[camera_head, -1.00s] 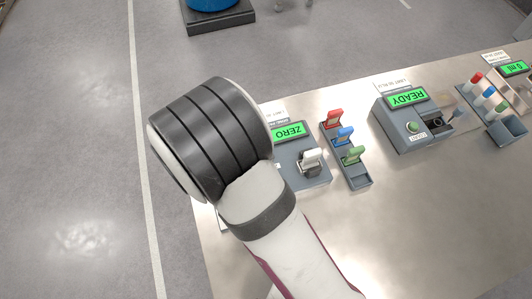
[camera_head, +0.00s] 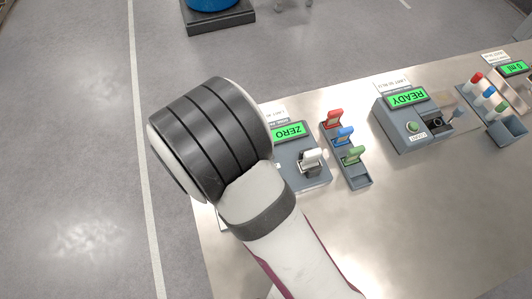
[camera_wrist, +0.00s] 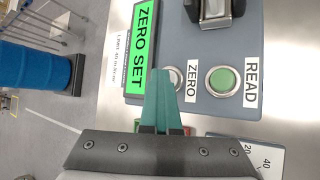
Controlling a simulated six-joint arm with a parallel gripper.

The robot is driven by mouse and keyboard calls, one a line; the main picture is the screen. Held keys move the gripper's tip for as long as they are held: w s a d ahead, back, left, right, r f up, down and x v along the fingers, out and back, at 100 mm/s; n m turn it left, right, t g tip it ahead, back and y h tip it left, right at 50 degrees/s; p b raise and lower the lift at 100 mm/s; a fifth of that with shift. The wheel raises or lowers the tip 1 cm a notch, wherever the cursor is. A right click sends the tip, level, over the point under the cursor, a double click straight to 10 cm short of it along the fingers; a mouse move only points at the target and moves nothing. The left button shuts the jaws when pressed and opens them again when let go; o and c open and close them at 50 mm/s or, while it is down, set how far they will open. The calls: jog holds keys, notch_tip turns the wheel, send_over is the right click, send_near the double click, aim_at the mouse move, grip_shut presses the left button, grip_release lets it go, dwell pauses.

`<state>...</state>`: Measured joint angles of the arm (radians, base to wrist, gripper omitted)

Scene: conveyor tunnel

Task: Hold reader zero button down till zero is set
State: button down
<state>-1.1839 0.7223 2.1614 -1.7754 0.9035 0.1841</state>
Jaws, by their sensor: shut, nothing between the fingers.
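The reader (camera_head: 318,180) is a blue-grey box at the left of the bench, partly behind my arm. In the wrist view its green display (camera_wrist: 143,45) reads "ZERO SET". The silver zero button (camera_wrist: 178,78) sits beside the "ZERO" label, partly covered by my fingertips. The green read button (camera_wrist: 221,80) is to its right, clear of my fingers. My gripper (camera_wrist: 161,75) is shut and empty, its teal fingertips at the zero button's left edge. I cannot tell how far the button is pressed. The head view hides my gripper behind my arm.
A rack (camera_head: 358,177) with red, blue and green cuvettes is to the right. A second machine (camera_head: 405,130) shows "READY". The front of the metal bench (camera_head: 430,230) is clear.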

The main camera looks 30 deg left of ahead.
jog(key=shift+r, duration=1)
jog(key=shift+r, duration=2.5)
